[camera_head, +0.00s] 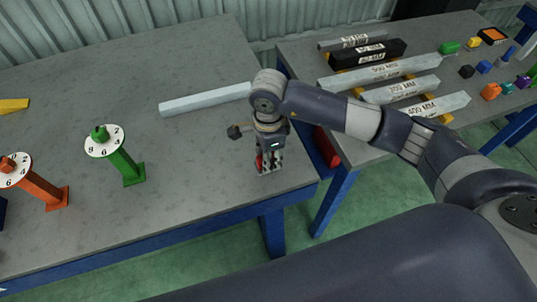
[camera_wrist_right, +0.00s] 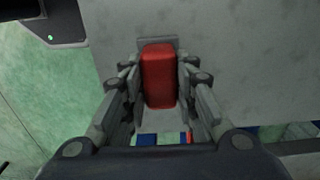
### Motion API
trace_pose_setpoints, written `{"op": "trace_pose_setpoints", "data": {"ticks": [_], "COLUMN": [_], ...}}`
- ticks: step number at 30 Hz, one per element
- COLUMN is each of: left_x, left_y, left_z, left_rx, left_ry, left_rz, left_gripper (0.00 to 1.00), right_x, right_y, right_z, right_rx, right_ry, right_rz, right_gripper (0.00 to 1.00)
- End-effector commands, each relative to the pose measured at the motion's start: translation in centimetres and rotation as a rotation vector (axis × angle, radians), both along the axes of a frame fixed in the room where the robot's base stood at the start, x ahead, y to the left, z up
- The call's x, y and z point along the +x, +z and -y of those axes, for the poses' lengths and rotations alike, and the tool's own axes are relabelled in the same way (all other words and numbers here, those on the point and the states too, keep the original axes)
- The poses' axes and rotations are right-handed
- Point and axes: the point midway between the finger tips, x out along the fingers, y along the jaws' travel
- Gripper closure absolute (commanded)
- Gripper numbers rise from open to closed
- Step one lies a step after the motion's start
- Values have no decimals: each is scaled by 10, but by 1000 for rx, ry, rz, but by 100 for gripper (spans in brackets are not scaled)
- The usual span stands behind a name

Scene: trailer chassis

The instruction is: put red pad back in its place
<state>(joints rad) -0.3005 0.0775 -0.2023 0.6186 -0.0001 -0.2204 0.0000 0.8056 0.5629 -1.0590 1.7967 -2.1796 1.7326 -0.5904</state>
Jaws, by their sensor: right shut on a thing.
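The red pad (camera_wrist_right: 158,75) sits between the two fingers of my right gripper (camera_wrist_right: 160,90) in the right wrist view. A grey edge shows behind the pad's far end. In the head view my right gripper (camera_head: 268,160) points down over the near right corner of the left table, and only a small red part shows at its left side. The gripper is shut on the pad. I cannot tell whether the pad touches the table. My left gripper is not in view.
On the left table (camera_head: 80,85) lie a pale bar (camera_head: 205,98), a green dial post (camera_head: 122,160) and an orange dial post (camera_head: 45,188). The right table holds labelled bars (camera_head: 385,70) and several coloured blocks. A gap separates the tables; a red object (camera_head: 326,147) shows there.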

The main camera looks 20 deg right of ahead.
Motion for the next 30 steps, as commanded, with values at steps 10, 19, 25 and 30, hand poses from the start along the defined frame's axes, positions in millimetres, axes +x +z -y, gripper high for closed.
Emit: {"op": "trace_pose_setpoints", "data": {"ticks": [10, 19, 25, 30], "left_x": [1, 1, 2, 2], "left_y": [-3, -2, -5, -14], "left_z": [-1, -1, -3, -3], "left_rx": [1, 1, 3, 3], "left_ry": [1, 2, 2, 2], "left_rz": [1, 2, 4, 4], "left_gripper": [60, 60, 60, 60], "right_x": [0, 0, 2, 2], "right_y": [-2, -1, 16, 54], "right_z": [0, 0, -1, -1], "right_rx": [0, 0, 2, 1], "right_ry": [0, 0, 2, 2], "right_rz": [0, 0, 6, 8], "right_gripper": [53, 53, 53, 53]}}
